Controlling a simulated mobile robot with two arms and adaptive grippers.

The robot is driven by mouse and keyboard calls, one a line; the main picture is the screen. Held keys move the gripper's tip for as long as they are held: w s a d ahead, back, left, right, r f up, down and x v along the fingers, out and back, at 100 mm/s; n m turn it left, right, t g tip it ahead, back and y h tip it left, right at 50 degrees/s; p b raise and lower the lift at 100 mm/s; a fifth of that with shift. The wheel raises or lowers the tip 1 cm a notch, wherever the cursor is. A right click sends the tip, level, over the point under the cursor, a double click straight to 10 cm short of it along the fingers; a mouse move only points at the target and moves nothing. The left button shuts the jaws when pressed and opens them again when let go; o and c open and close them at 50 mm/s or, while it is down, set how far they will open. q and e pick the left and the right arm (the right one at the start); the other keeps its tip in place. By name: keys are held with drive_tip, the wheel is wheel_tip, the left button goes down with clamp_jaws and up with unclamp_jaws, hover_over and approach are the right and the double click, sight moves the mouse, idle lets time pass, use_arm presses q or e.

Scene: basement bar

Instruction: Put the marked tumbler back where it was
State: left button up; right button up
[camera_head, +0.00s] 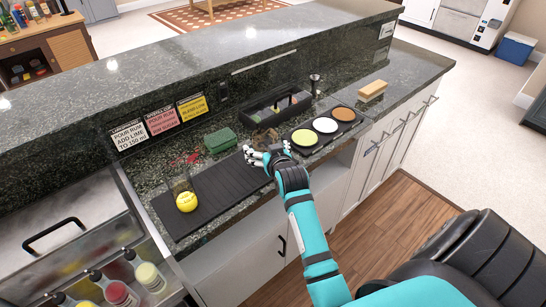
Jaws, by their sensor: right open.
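My right gripper (258,157) is open over the right part of the black bar mat (218,187). Its teal arm reaches up from the lower right. A small clear, dark-looking glass (180,184) stands at the left end of the mat, just behind a yellow ball-like thing (187,202). I cannot make out a mark on this glass. A brownish object (264,136) shows just behind my gripper, partly hidden. My left gripper is not in view.
A green box-like object (220,140) lies behind the mat, beside red bits (186,158). A black caddy (275,107) and wooden block (372,91) stand farther right. Recipe cards line the raised ledge. Bottles (120,294) stand at the lower left. The mat's middle is clear.

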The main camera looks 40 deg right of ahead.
drive_tip(key=v, duration=1)
drive_tip(key=shift+b, duration=0.3)
